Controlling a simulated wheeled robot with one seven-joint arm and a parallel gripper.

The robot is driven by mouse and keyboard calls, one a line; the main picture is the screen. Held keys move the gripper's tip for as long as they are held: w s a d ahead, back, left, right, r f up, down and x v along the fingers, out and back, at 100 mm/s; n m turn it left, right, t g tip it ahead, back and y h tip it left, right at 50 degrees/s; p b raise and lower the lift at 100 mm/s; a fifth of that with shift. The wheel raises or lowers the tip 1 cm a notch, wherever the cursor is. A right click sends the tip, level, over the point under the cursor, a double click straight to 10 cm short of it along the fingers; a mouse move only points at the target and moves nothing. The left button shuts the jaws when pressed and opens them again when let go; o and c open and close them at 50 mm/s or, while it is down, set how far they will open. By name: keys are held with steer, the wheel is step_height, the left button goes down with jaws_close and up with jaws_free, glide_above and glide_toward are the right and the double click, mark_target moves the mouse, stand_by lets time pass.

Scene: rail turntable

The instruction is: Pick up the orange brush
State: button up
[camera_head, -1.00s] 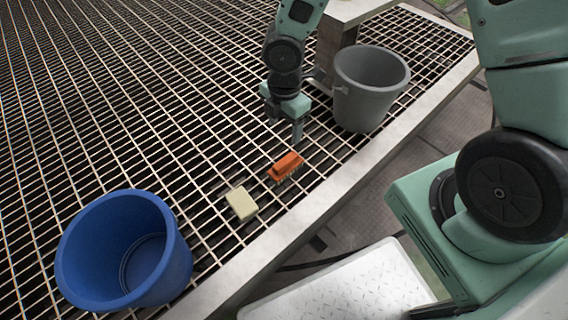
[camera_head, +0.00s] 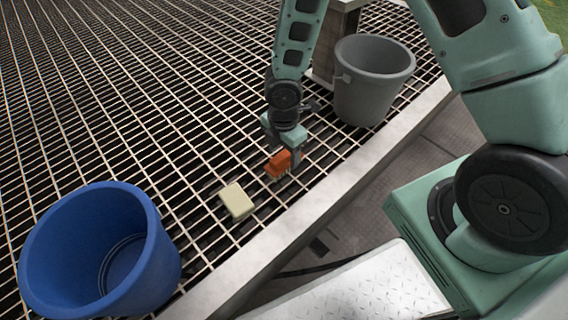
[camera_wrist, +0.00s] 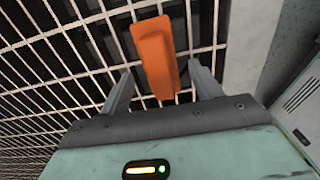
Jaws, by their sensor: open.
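The orange brush (camera_head: 278,164) lies on the metal grating, its pale bristles showing along its lower edge in the head view. In the wrist view the brush (camera_wrist: 156,55) stretches away from my gripper, its near end between the two fingers. My gripper (camera_wrist: 160,78) is open, with one finger on each side of the brush and a gap showing on both sides. In the head view my gripper (camera_head: 288,150) is right at the brush and partly covers it.
A pale yellow block (camera_head: 237,201) lies on the grating left of the brush. A blue bucket (camera_head: 150,235) stands at the lower left, and a grey bucket (camera_head: 365,95) stands behind right. A pale metal edge (camera_head: 300,215) borders the grating (camera_head: 120,110).

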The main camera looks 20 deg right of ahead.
mark_target(284, 154)
step_height(284, 154, down, 4)
steer(key=shift+d+r+b, duration=0.1)
steer(key=shift+r+b, duration=0.05)
steer(key=shift+b, duration=0.65)
steer(key=shift+r, duration=0.1)
steer(key=c, duration=1)
steer(key=shift+r, duration=0.1)
step_height(284, 154, up, 10)
steer(key=p, duration=0.5)
steer(key=shift+p, duration=0.35)
